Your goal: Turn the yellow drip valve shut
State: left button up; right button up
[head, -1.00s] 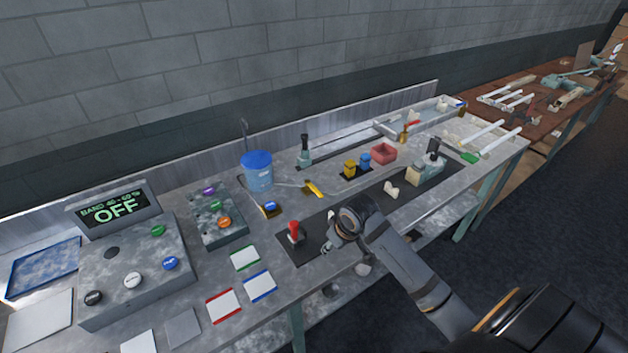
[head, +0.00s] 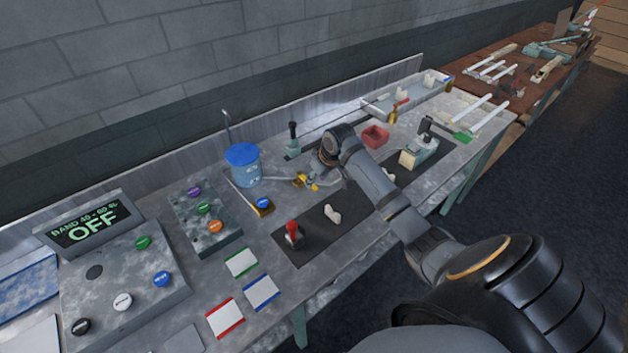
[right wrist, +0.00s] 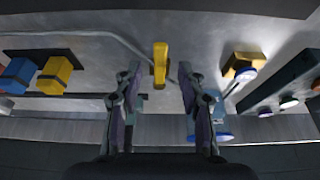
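The yellow drip valve (head: 300,181) is on the bench, just right of the blue-lidded container (head: 243,165). In the right wrist view the yellow handle (right wrist: 160,62) is a narrow upright bar. My right gripper (head: 316,178) is at the valve and partly hides it in the head view. In the right wrist view its two fingers (right wrist: 160,80) are spread, one on each side of the handle. Gaps show on both sides, so neither finger visibly touches it. My left gripper is not in view.
A thin grey tube (right wrist: 90,33) runs to the valve area. A blue button on a yellow-brown block (head: 262,205) sits to its left. A dark mat with a red-handled lever (head: 292,232) lies in front. A red bin (head: 375,136) is to the right.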

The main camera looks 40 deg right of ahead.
aim_at(314, 187)
jog(key=x, duration=0.3)
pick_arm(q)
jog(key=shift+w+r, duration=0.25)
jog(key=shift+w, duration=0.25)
pick_arm(e)
grip_shut()
